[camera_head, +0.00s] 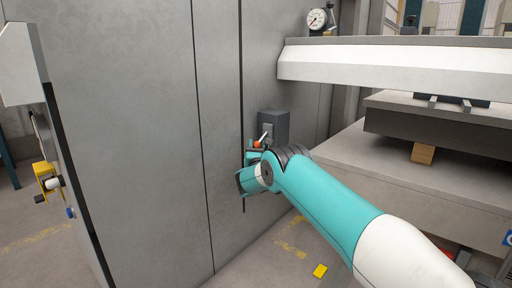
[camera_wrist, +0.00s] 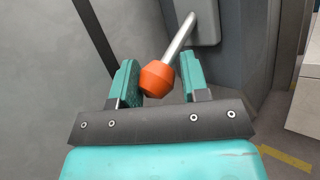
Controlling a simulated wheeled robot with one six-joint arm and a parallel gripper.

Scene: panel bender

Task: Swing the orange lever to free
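The lever is a metal rod with an orange knob (camera_wrist: 158,79), rising from a grey box on the machine's side. In the wrist view the knob sits between the two teal fingers of my gripper (camera_wrist: 157,82), near the left finger, with a gap to the right one. The rod slants up and right from the knob to the grey box (camera_wrist: 207,22). In the head view the orange knob (camera_head: 257,144) shows small beside the box (camera_head: 273,126), and my arm hides most of the gripper (camera_head: 254,150). The gripper is open around the knob.
A large grey cabinet panel (camera_head: 150,120) fills the left. A pale machine beam (camera_head: 400,62) and a wide bed (camera_head: 350,160) stand at the right. A yellow block (camera_head: 320,271) lies on the floor. A round gauge (camera_head: 317,18) is at the top.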

